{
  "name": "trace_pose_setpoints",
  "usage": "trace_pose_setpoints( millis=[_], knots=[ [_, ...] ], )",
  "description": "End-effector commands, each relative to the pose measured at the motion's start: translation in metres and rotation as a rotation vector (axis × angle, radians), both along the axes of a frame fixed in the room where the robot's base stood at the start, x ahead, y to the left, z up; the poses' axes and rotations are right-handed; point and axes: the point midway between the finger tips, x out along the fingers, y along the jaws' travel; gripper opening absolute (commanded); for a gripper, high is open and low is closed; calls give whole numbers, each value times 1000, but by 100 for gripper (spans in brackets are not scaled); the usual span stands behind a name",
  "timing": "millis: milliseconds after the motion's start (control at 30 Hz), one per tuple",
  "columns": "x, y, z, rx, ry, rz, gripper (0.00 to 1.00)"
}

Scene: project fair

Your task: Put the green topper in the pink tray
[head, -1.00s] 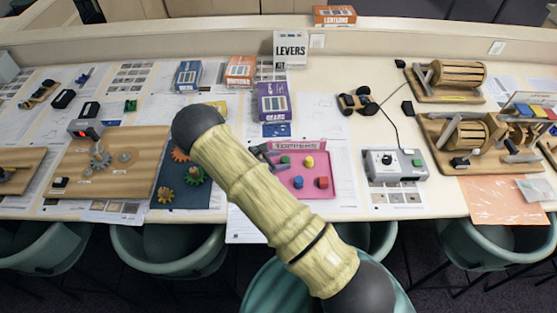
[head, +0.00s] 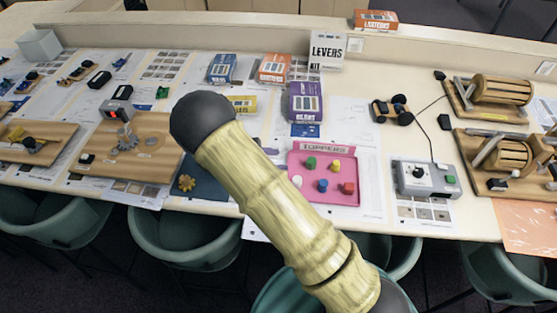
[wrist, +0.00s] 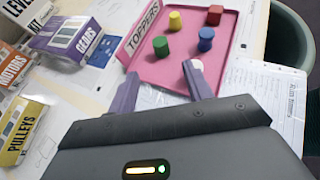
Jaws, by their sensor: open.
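The green topper (head: 310,163) stands inside the pink tray (head: 338,197), towards its back left, beside the yellow topper (head: 334,166). In the wrist view the green topper (wrist: 161,45) stands on the floor of the pink tray (wrist: 177,72), ahead of my gripper (wrist: 163,70). My gripper is open, with nothing between its purple fingers. Its right fingertip overlaps a white topper (wrist: 197,65) in the picture; I cannot tell whether they touch. In the head view my arm hides the gripper.
Blue (head: 322,185), red (head: 348,188) and white (head: 297,181) toppers also stand in the tray. A TOPPERS sign (head: 324,148) rises at its back edge. The purple GEARS box (head: 304,102) stands behind. A grey control box (head: 427,179) is to the right.

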Motion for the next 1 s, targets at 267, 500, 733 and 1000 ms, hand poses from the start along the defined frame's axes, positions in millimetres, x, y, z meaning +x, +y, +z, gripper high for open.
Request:
trace_pose_setpoints(
  millis=[267, 500, 733, 1000],
  knots=[
    [0, 0, 0, 0, 0, 0, 50],
    [-5, -11, 6, 53, -9, -59, 50],
    [-42, -53, 33, 331, -87, -373, 50],
    [-96, -85, 73, 699, -280, -827, 50]
  ],
)
